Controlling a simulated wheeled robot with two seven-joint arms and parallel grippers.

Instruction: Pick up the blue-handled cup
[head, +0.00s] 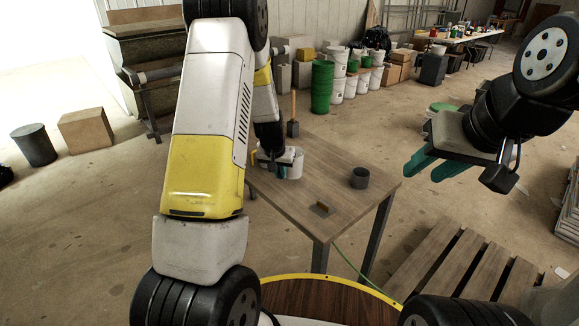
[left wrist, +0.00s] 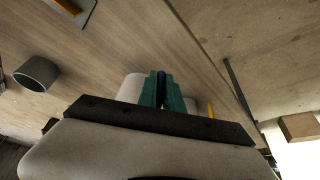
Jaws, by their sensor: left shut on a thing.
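The white cup (head: 295,165) stands at the left part of the wooden table, partly hidden by my left gripper (head: 277,170). In the left wrist view the white cup (left wrist: 130,88) shows beside the teal fingers of my left gripper (left wrist: 162,78). A dark blue strip, the cup's handle (left wrist: 161,88), sits between these fingers, and they are shut on it. Whether the cup is clear of the tabletop cannot be told. My right gripper (head: 431,168) is held up to the right of the table, its teal fingers apart and empty.
The table's middle is clear. A slatted pallet (head: 450,262) lies at the right.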

